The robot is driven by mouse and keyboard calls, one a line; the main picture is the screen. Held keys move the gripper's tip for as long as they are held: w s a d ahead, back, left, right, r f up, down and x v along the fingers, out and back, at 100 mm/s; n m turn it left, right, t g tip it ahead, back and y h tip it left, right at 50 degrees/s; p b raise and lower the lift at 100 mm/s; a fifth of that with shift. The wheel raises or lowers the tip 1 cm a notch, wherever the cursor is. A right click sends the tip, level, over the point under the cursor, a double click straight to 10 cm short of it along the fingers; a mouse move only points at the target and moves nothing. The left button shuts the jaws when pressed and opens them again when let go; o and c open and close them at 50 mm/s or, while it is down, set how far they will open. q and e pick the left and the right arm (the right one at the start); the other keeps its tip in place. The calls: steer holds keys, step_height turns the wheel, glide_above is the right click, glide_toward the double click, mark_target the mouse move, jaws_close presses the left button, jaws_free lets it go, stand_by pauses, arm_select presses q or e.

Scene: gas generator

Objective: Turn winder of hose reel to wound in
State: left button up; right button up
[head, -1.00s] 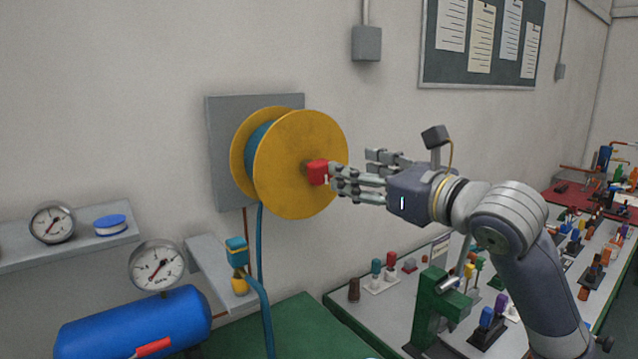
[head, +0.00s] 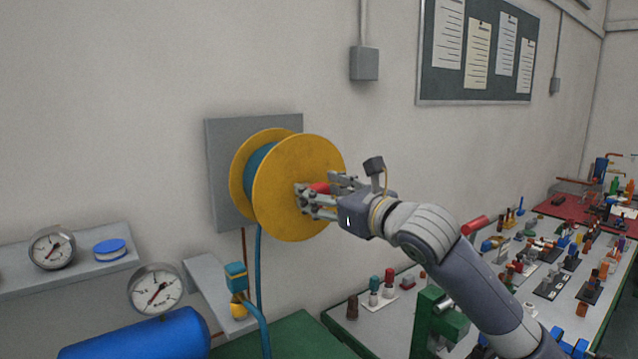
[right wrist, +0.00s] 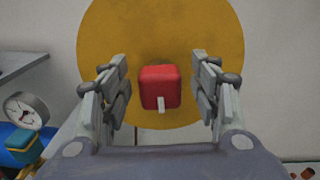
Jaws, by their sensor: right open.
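The hose reel (head: 285,222) has yellow discs with blue hose wound between them. It is mounted on a grey wall plate (head: 222,150). Its red winder (head: 319,188) sits at the middle of the front disc, partly hidden by my fingers in the head view. In the right wrist view the winder (right wrist: 160,87) is a red block with a small white mark at its lower edge. My right gripper (right wrist: 160,85) is open, with its fingers on both sides of the winder and a visible gap on each side. My left gripper is not in view.
Blue hose (head: 259,270) hangs below the reel beside a blue and yellow valve (head: 237,280). A blue tank (head: 140,340) and gauge (head: 155,290) stand at lower left. A crowded workbench (head: 390,318) and green vise (head: 432,318) lie below my right arm.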

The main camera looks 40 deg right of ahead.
steer(key=shift+w, duration=0.6)
steer(key=c, duration=1.1)
